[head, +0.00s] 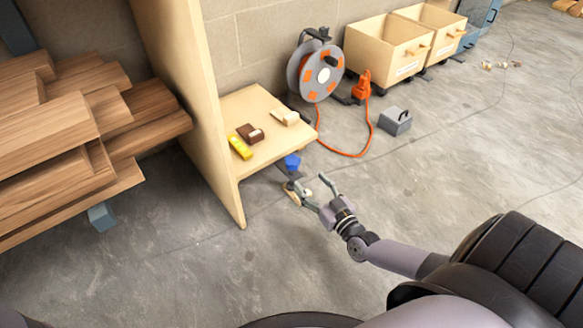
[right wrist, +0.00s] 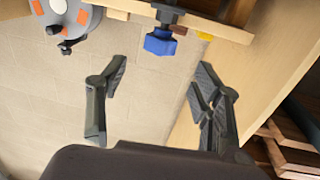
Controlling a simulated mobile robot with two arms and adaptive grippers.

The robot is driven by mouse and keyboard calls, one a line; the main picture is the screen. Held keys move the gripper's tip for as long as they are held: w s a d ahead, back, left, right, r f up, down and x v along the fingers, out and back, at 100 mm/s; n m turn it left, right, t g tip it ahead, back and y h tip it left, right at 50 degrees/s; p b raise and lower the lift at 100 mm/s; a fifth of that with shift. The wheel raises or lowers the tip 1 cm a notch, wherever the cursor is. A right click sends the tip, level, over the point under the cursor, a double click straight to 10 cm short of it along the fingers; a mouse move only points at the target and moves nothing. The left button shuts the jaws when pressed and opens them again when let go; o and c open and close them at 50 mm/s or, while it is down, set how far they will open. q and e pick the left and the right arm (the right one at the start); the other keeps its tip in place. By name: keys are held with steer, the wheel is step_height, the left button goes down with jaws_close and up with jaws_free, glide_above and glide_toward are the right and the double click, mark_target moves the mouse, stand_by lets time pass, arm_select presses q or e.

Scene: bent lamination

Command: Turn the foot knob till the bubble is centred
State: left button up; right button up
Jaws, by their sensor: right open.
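The blue foot knob (head: 292,161) sits under the front edge of a low plywood shelf (head: 262,104). In the right wrist view the blue knob (right wrist: 160,42) hangs on a dark stem, just beyond and between my fingertips. A yellow level (head: 240,147) lies on the shelf near its left front; its bubble is too small to read. My right gripper (head: 305,178) is open and empty, low in front of the knob and apart from it. In the right wrist view my gripper (right wrist: 160,75) has both fingers spread. My left gripper is not in view.
A dark brown block (head: 249,133) and a pale block (head: 287,117) lie on the shelf. An upright panel (head: 185,90) bounds it at left, with stacked planks (head: 60,140) beyond. A cable reel (head: 316,72) and grey box (head: 396,121) stand behind. Floor at right is mostly clear.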

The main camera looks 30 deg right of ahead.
mark_target(297, 167)
steer(key=w+b, duration=0.2)
steer(key=w, duration=0.3)
steer(key=w+b, duration=0.3)
steer(key=w, duration=0.1)
steer(key=shift+w+d+f, duration=0.15)
steer(key=shift+w+f, duration=0.05)
steer(key=shift+w, duration=0.2)
steer(key=shift+w+r, duration=0.15)
steer(key=shift+w, duration=0.45)
steer(key=shift+c, duration=0.5)
steer(key=c, duration=1.1)
